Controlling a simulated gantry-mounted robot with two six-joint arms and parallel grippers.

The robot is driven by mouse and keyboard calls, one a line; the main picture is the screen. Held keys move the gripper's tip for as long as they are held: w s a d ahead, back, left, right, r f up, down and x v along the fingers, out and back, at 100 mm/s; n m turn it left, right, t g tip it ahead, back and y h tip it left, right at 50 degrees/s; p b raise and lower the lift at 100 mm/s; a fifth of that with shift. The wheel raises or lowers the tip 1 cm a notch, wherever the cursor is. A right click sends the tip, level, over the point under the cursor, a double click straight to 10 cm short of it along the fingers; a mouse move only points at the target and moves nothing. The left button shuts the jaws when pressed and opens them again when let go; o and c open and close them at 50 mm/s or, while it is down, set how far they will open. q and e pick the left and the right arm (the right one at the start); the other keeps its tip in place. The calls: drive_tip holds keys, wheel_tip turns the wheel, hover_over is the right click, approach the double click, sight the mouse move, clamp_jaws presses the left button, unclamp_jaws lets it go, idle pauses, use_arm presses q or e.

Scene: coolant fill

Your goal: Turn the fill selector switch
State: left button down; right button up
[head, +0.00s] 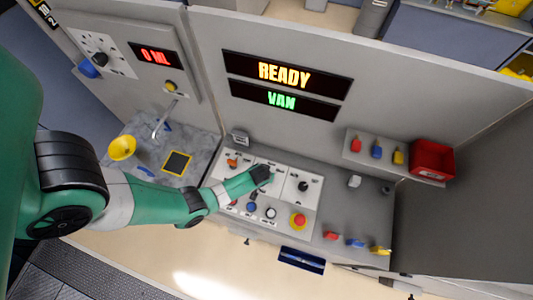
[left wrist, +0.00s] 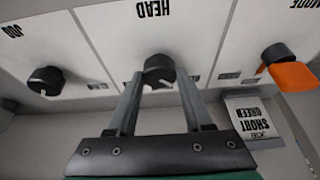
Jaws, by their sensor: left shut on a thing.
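The control panel (head: 270,207) on the grey counter carries several dark rotary knobs. In the left wrist view, the middle black knob (left wrist: 158,66), under the upside-down label HEAD, sits between the fingers of my left gripper (left wrist: 158,78). The fingers are closed on its sides. In the head view, my left gripper (head: 262,175) reaches down over the panel and covers this knob. Another black knob (head: 303,186) is to its right, and an orange-handled switch (head: 232,163) to its left. No label reading "fill" is legible. My right gripper is not in view.
Displays read READY (head: 285,74), VAN (head: 282,100) and 0 ML (head: 155,56). A dial panel (head: 101,54) is at upper left. A red emergency button (head: 298,220) sits at the panel's front. A yellow cup (head: 122,147) is at left, a red bin (head: 431,159) at right.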

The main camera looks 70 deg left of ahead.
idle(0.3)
use_arm(q)
drive_tip(key=shift+s+m+t+h+p, duration=0.1)
drive_tip(key=shift+m+t+h+p, duration=0.25)
drive_tip(key=shift+m, duration=0.75)
drive_tip(key=shift+a+m+t+h, duration=0.2)
drive_tip(key=shift+m+h, duration=0.25)
drive_tip(key=shift+m, duration=0.75)
drive_tip(key=shift+m+h, duration=0.3)
drive_tip(key=shift+m, duration=0.7)
drive_tip(key=m+h, duration=0.1)
drive_tip(key=m, duration=0.1)
drive_tip(key=shift+a+m+t+b, duration=0.1)
drive_tip(key=shift+m+t+b, duration=0.2)
drive_tip(key=shift+t, duration=0.05)
drive_tip(key=shift+m+h, duration=0.3)
drive_tip(key=shift+m, duration=0.6)
drive_tip(key=m+h+p, duration=0.1)
drive_tip(key=m, duration=0.2)
drive_tip(key=shift+a+r+m, duration=0.1)
drive_tip(key=shift+m, duration=0.2)
drive_tip(key=shift+a+m+g+h, duration=0.1)
drive_tip(key=shift+m+g+h, duration=0.55)
drive_tip(key=shift+m, duration=0.95)
